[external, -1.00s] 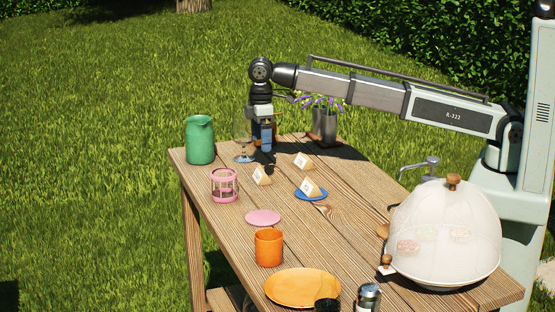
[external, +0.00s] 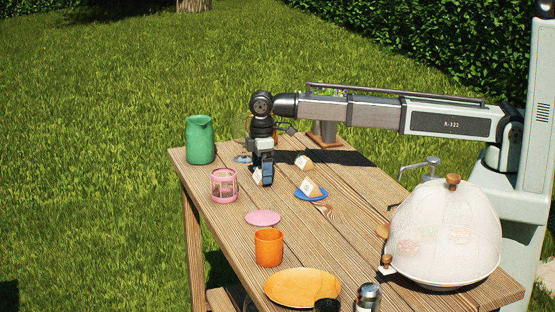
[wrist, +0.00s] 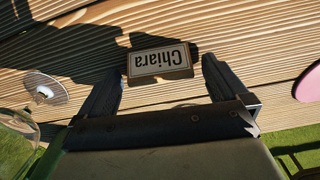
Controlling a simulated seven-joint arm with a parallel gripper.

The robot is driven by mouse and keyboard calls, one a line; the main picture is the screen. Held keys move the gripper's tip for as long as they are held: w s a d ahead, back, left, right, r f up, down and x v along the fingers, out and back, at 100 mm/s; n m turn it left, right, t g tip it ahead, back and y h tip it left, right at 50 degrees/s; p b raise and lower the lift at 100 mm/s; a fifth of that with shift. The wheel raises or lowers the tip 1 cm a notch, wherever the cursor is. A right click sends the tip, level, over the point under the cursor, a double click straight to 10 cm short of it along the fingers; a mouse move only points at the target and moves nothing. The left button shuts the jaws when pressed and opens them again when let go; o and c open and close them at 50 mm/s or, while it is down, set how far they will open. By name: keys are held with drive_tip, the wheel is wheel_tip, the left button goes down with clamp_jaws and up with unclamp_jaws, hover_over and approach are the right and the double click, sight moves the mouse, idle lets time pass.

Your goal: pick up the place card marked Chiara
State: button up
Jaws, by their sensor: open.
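The place card marked Chiara (wrist: 160,62) lies between the fingertips in the wrist view, its lettering upside down there. In the external view the card (external: 257,177) is mostly hidden behind my gripper (external: 264,183). In the wrist view my gripper (wrist: 163,75) is open, one finger on each side of the card, with a gap showing at both sides. The card's lower edge sits between the finger tips. I cannot tell how far the fingers are above the tabletop.
A pink lantern (external: 224,185), green pitcher (external: 200,140) and stemmed glass (wrist: 45,92) are nearby. A pink plate (external: 263,217) and orange cup (external: 269,247) stand in front.

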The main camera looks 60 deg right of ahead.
drive_tip(key=shift+f, duration=0.4)
drive_tip(key=shift+c, duration=0.4)
drive_tip(key=c, duration=1)
